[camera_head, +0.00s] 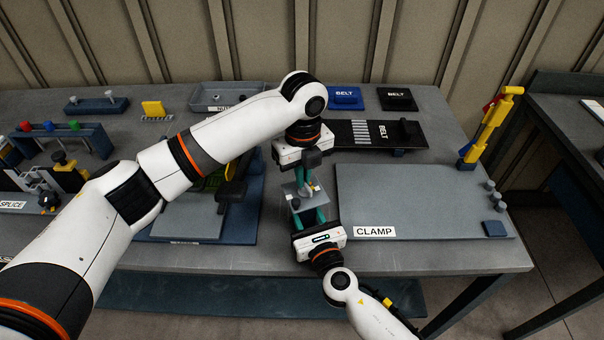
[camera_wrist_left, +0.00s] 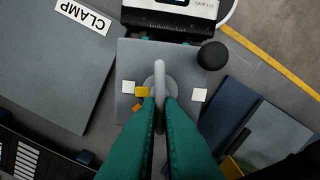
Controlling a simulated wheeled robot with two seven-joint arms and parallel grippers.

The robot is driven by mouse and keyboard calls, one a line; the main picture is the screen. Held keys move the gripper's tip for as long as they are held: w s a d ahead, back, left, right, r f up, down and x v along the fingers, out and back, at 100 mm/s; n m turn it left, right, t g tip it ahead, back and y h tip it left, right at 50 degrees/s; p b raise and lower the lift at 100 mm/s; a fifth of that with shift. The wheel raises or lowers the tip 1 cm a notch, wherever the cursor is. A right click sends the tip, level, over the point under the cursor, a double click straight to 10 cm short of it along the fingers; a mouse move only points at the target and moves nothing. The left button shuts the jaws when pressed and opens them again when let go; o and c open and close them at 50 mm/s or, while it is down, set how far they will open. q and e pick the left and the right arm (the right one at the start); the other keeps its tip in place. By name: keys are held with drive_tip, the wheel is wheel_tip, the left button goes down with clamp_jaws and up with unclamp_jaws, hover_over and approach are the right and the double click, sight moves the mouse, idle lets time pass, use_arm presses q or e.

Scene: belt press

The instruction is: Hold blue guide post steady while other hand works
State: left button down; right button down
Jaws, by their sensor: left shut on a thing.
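My left gripper (camera_head: 307,186) reaches down from above, shut on an upright post. In the left wrist view its green fingers (camera_wrist_left: 163,103) close on the rounded post (camera_wrist_left: 160,65), which looks grey rather than blue. The post rises from a round foot on a small grey plate (camera_wrist_left: 130,65) with white squares and a yellow piece (camera_wrist_left: 142,91). A small blue piece (camera_head: 295,204) shows by the plate in the head view. My right gripper (camera_head: 309,212) comes from the front with its fingers spread apart beside the plate; their tips are partly hidden.
A large grey board with a CLAMP label (camera_head: 374,231) lies right of the grippers. A black belt strip (camera_head: 358,134) lies behind. A yellow upright tool (camera_head: 490,128) stands at the right edge. A dark knob (camera_wrist_left: 213,55) is close by the plate.

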use_arm(q)
drive_tip(key=shift+w+m, duration=0.1)
drive_tip(key=shift+m, duration=0.5)
use_arm(e)
drive_tip(key=shift+f, duration=0.1)
use_arm(q)
drive_tip(key=c, duration=1.6)
unclamp_jaws()
drive_tip(key=shift+o, duration=0.2)
wheel_tip(320, 180, up, 12)
use_arm(e)
drive_tip(key=c, duration=0.8)
unclamp_jaws()
